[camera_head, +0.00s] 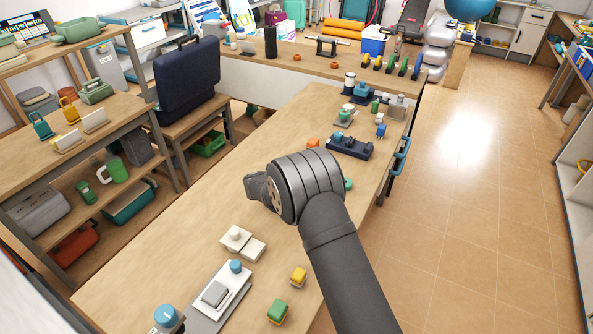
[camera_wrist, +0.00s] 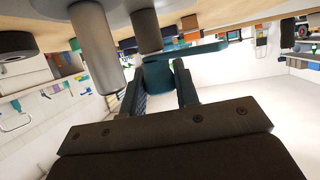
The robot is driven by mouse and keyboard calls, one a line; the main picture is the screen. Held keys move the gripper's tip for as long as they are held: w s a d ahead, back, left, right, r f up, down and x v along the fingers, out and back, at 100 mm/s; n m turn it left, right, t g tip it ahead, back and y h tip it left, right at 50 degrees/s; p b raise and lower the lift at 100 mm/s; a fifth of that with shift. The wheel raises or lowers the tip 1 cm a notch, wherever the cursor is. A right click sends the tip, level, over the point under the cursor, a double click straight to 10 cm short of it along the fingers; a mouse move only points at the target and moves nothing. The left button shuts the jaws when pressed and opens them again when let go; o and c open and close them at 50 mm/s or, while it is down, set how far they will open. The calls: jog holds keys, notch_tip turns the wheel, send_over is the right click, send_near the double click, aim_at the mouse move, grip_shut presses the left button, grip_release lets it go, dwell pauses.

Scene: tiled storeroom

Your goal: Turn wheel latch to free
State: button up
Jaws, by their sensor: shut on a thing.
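In the wrist view, my gripper (camera_wrist: 158,78) has its two dark fingers on either side of a teal piece (camera_wrist: 160,74), shut on it. A teal bar (camera_wrist: 200,51) reaches from this piece to the right. It looks like the wheel latch's handle, but I cannot tell its turn angle. In the head view, my arm covers my fingers and most of the latch. Only a small teal bit (camera_head: 348,184) shows at the right of my wrist, on the wooden bench (camera_head: 210,215).
A grey cylinder (camera_wrist: 95,45) and a dark one (camera_wrist: 146,30) stand close to my fingers in the wrist view. A dark blue fixture (camera_head: 350,147) stands behind my arm. The bench's left middle is clear.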

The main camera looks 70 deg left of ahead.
jog(key=m+t+h, duration=0.2)
jog(key=m+h, duration=0.2)
jog(key=h, duration=0.1)
jog(key=shift+a+m, duration=0.1)
jog(key=shift+m, duration=0.3)
jog(key=shift+m+t+h, duration=0.4)
jog(key=shift+m+h, duration=0.4)
jog(key=shift+h, duration=0.1)
jog(key=shift+r+m+h, duration=0.1)
jog(key=shift+m+h, duration=0.2)
jog(key=o, duration=0.9)
jog(key=shift+o, duration=0.2)
jog(key=v, duration=1.2)
